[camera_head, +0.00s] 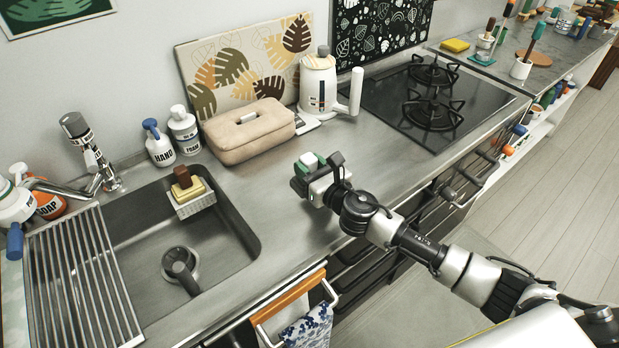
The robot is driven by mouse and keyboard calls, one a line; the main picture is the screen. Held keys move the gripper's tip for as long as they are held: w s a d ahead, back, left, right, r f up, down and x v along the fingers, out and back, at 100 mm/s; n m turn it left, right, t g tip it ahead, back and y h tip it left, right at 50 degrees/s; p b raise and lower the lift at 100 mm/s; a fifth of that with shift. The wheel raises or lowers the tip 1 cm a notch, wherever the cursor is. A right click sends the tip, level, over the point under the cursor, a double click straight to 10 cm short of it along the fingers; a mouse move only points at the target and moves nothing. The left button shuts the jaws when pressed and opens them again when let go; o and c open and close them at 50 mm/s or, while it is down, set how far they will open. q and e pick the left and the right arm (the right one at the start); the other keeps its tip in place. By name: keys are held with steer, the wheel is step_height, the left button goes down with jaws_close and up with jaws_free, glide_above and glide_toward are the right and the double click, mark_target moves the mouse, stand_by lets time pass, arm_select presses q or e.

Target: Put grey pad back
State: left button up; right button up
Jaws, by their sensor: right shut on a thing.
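My right gripper (317,169) comes in from the lower right and hangs over the front part of the steel counter (300,218). It is shut on a small block (302,172) with green sides and a pale top. The fingers partly cover this block, and I cannot tell for sure whether it is the grey pad. No other grey pad shows clearly. A pale sponge holder (193,205) with a yellow pad (187,191) and a brown-handled item (183,177) hangs at the sink's back right edge. My left gripper is not in view.
The sink (232,218) with a slatted rack (82,290) is at left. A beige lidded box (250,140), a white kettle (318,85) and soap bottles (158,145) stand along the back. The stove (400,95) is right. Counter between sink and gripper is clear.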

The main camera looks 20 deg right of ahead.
steer(key=shift+f+b, duration=0.3)
steer(key=shift+f, duration=1.3)
steer(key=shift+f+b, duration=0.3)
steer(key=shift+f, duration=0.05)
steer(key=o, duration=1)
steer(key=shift+s, duration=0.1)
